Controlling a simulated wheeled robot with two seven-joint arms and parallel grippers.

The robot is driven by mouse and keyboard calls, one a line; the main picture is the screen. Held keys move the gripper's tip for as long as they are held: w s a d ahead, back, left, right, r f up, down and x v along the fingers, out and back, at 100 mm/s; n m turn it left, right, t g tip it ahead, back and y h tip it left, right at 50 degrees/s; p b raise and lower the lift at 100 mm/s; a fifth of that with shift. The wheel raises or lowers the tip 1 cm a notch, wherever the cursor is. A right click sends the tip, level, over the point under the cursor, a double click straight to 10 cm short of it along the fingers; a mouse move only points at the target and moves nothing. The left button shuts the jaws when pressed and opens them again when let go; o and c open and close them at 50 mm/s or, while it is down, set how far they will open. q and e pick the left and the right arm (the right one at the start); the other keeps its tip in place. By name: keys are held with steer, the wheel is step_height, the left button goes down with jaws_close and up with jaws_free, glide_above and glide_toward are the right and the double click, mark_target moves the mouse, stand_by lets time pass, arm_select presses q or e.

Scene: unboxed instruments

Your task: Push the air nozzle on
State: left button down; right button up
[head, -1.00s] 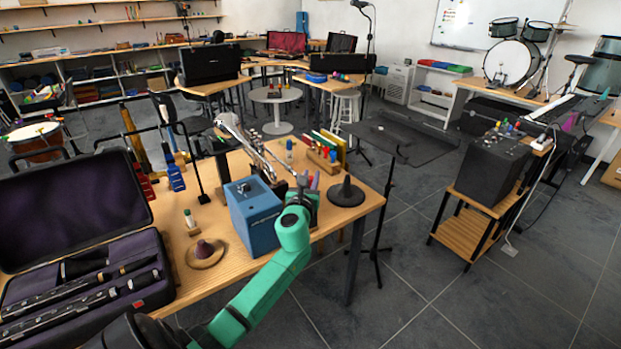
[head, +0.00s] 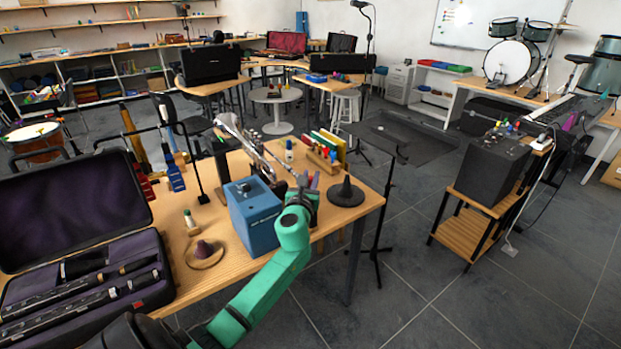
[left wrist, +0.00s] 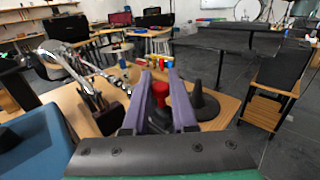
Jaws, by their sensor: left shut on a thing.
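My left gripper (head: 309,183) reaches over the wooden table, just past the blue box (head: 256,220). In the left wrist view its two purple-grey fingers (left wrist: 161,100) are closed on a red piece (left wrist: 160,92) with a dark part below it. I cannot tell for sure whether this is the air nozzle, or whether it touches anything beyond the fingers. A silver instrument (head: 245,145) stands on the table beside the gripper, to its left in the left wrist view (left wrist: 66,57). My right gripper is not in view.
A black cone on a round base (head: 346,192) stands right of the gripper. Behind is a wooden rack (head: 322,160) with coloured pieces. An open instrument case (head: 75,215) and a wooden disc with a purple cone (head: 205,254) are at the left.

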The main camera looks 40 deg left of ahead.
arm_select(q)
steer(key=shift+f, duration=0.1)
stand_by(0.4)
steer(key=a, duration=0.3)
steer(key=shift+w+a, duration=0.1)
steer(key=shift+w, duration=0.3)
steer(key=c, duration=0.7)
jaws_free()
steer(key=shift+w+a, duration=0.1)
steer(key=shift+a, duration=0.05)
steer(key=shift+s+d, duration=0.3)
steer(key=v, duration=1.3)
steer(key=shift+s, duration=0.4)
